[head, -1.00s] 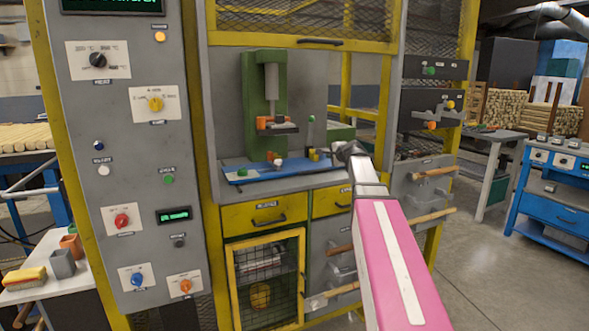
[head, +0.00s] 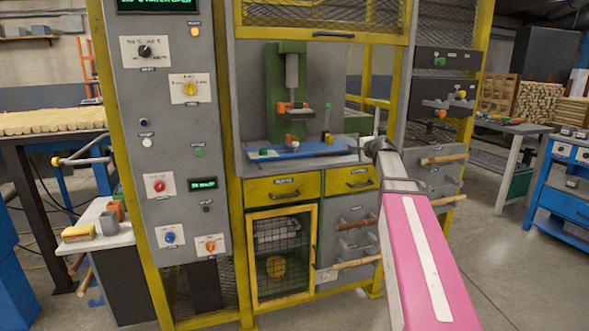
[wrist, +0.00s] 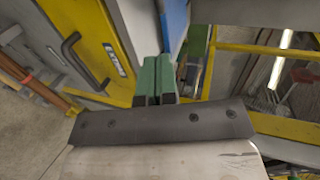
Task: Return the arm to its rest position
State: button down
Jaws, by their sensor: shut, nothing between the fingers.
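My arm (head: 425,260), pink with a white stripe, reaches up from the lower right in the head view toward the front of the yellow-framed machine. Its grey far end is in front of the machine's right side, and the fingers cannot be made out there. In the wrist view my gripper (wrist: 155,80) shows as two green fingers, together and empty. A yellow drawer front (wrist: 118,52) with a dark handle is left of the fingers, and a blue edge (wrist: 176,22) is beyond them.
The green press (head: 291,90) stands over a blue tray (head: 300,150) on the machine's shelf. Wooden-handled bars (head: 445,158) stick out at the right. A control panel (head: 165,120) stands left. A blue cabinet (head: 565,185) is far right, with open floor (head: 510,260) before it.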

jog(key=s+a+f+n+g+h, duration=0.1)
jog(key=s+a+f+n+g, duration=0.2)
jog(key=s+f, duration=0.65)
jog(key=s+a+f+n+g, duration=0.2)
jog(key=s+f+n+g, duration=0.3)
jog(key=f, duration=0.7)
jog(key=s+a+f+n+g+h, duration=0.1)
jog(key=s+a+f+n+g, duration=0.15)
jog(key=s+f, duration=0.75)
jog(key=s+f+n+g+h, duration=0.2)
jog(key=s+f+n+g, duration=0.1)
jog(key=s+f, duration=0.5)
jog(key=s, duration=0.3)
jog(key=shift+h, duration=0.3)
jog(key=shift+d+n, duration=0.1)
jog(key=shift+n, duration=0.15)
